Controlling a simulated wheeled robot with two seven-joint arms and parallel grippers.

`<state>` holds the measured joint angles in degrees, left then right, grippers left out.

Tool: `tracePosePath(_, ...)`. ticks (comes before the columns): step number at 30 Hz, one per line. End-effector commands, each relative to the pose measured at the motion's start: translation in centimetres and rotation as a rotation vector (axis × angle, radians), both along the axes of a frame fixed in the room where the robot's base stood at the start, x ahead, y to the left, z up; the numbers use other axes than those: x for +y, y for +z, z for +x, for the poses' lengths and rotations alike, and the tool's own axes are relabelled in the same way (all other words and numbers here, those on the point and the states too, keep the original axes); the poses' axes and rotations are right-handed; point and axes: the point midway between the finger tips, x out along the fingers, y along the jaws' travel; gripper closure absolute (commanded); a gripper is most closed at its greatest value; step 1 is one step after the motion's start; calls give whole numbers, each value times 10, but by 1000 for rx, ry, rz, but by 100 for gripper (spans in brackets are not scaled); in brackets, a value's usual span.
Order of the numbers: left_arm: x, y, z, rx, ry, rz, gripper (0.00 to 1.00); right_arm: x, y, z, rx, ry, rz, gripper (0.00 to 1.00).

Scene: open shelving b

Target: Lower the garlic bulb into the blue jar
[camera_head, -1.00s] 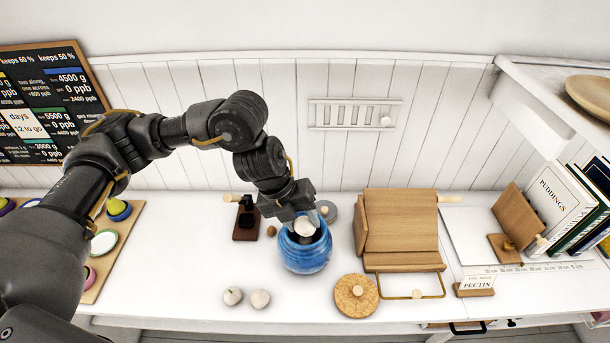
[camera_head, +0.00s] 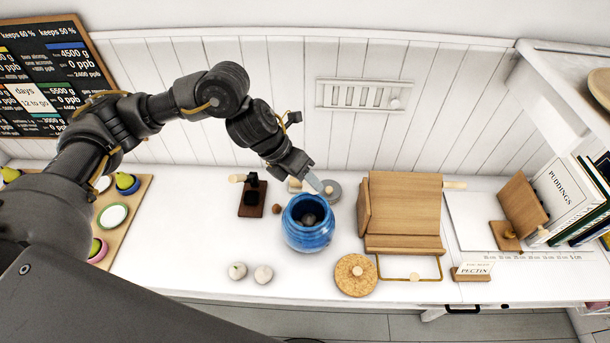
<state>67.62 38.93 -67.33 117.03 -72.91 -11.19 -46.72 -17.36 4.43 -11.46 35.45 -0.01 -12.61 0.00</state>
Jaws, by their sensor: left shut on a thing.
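The blue jar (camera_head: 308,238) stands upright and open on the white counter. A dim, pale round thing, which looks like the garlic bulb (camera_head: 309,220), lies down inside it, partly shaded by the wall. My left gripper (camera_head: 319,187) is beyond the jar's back right rim in the picture, clear of the mouth. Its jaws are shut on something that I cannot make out. My right gripper is not in view.
Two pale bulbs (camera_head: 250,272) lie in front of the jar. A round cork lid (camera_head: 356,275) lies front right. A wooden stand (camera_head: 405,215) is close on the right. A dark wooden block (camera_head: 252,199) and a small brown ball (camera_head: 277,209) are left.

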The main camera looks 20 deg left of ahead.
Motion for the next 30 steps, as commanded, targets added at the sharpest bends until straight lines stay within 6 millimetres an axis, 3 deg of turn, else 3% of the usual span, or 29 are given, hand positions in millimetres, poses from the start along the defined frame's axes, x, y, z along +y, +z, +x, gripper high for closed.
tracePosePath(21,2,-86,0,2,6,2,79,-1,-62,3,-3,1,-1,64)
tracePosePath(30,2,-104,0,1,5,1,79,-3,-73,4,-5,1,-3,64)
